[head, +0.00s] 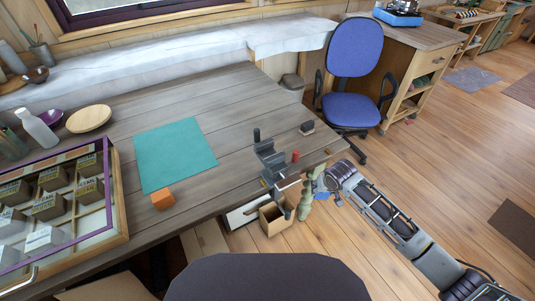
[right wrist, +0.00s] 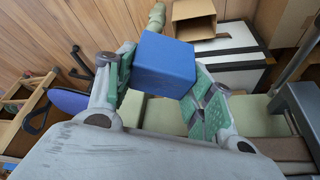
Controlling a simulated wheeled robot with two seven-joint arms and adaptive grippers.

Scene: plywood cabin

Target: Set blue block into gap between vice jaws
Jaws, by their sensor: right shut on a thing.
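The blue block (right wrist: 163,65) is between the green-padded fingers of my right gripper (right wrist: 162,95) in the right wrist view. In the head view the block (head: 319,187) shows small and partly covered by the right gripper (head: 325,186), off the table's right front edge. The dark grey vice (head: 268,160) is fixed at that table edge, to the left of the block and apart from it. The gap between its jaws is hard to make out. Grey metal, possibly part of the vice, shows at the right of the wrist view. My left gripper is not in view.
An orange block (head: 162,200) sits by a teal mat (head: 175,154) on the table (head: 235,115). A red piece (head: 295,156) and a small dark-topped block (head: 307,128) are near the vice. An open cardboard box (head: 273,219) stands below. A blue chair (head: 353,50) is behind.

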